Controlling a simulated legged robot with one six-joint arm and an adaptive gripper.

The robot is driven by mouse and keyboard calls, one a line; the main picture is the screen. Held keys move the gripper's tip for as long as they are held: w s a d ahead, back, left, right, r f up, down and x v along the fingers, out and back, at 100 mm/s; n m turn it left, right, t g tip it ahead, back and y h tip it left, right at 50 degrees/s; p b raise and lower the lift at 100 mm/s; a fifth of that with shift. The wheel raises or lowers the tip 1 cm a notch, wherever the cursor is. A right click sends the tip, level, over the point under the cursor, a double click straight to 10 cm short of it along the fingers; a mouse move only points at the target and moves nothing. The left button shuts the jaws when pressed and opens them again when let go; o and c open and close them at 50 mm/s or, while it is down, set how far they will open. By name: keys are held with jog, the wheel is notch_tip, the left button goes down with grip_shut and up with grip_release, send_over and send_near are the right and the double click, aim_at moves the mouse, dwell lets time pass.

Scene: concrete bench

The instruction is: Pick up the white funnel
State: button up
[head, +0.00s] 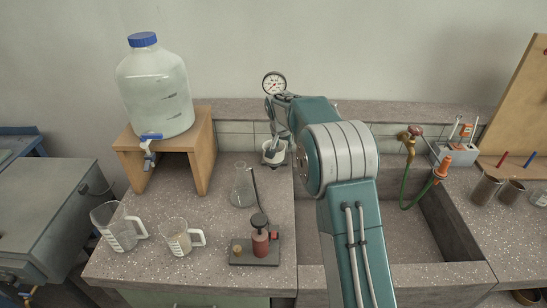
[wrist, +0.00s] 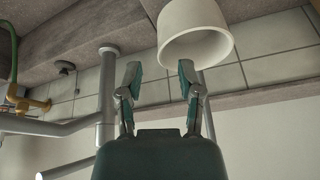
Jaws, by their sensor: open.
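The white funnel (wrist: 194,28) shows large at the top of the wrist view, its round rim towards my fingers and its narrower part cut off by the frame edge. In the head view it (head: 273,155) is small, near the back of the bench left of the sink, partly covered by my gripper (head: 277,138). In the wrist view my gripper (wrist: 159,72) is open with nothing between its fingers. The funnel lies ahead of the fingertips and to the right. The right fingertip is close to its rim; I cannot tell whether they touch.
A round gauge (head: 274,83) and grey pipes (wrist: 107,85) are close to my gripper. A glass flask (head: 243,187), a dark stand (head: 254,257) and two measuring jugs (head: 178,237) stand nearer the front. A large water bottle (head: 155,90) is at left. The sink (head: 440,235) is at right.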

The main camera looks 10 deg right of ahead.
aim_at(284, 148)
jog(key=x, duration=0.4)
jog(key=shift+w+a, duration=0.1)
jog(key=shift+w, duration=0.1)
jog(key=shift+w+f, duration=0.1)
jog(key=shift+f, duration=0.1)
grip_shut()
jog(key=shift+r, duration=0.1)
